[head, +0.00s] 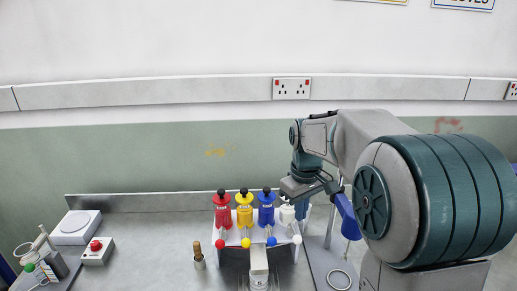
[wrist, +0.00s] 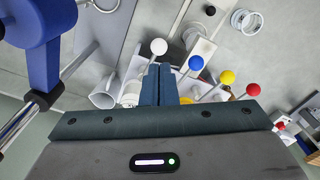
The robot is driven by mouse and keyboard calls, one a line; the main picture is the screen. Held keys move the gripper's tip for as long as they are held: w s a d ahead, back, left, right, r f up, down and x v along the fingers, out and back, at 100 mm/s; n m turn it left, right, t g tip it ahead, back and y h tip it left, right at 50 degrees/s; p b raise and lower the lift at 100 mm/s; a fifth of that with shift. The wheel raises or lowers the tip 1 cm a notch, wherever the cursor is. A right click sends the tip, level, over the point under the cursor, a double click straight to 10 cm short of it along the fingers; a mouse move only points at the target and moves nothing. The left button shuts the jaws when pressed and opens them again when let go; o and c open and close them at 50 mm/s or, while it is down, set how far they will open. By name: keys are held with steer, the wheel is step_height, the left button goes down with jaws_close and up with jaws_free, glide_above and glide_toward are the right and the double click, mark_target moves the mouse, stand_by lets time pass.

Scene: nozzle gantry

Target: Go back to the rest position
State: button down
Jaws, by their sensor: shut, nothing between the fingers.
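My gripper (wrist: 159,82) is shut and empty in the wrist view, with its two dark fingers together. Its tips appear just below the white-knobbed lever (wrist: 159,46); I cannot tell whether they touch anything. Beside it are the blue knob (wrist: 196,62), yellow knob (wrist: 227,77) and red knob (wrist: 253,89). In the head view, my arm reaches in from the right, and my gripper hangs by the right end of the nozzle gantry, near the white bottle (head: 287,214). The red (head: 222,211), yellow (head: 244,211) and blue (head: 266,211) bottles stand to its left.
A blue-clamped stand (head: 348,217) with a metal ring (head: 340,279) is close on the right.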

steer(key=s+f+m+t+b, duration=0.1)
steer(key=s+m+t, duration=0.2)
steer(key=s, duration=1.7)
steer(key=m, duration=0.2)
steer(key=shift+s+f+m+t, duration=0.35)
steer(key=shift+m+t, duration=0.05)
steer(key=shift+d, duration=0.1)
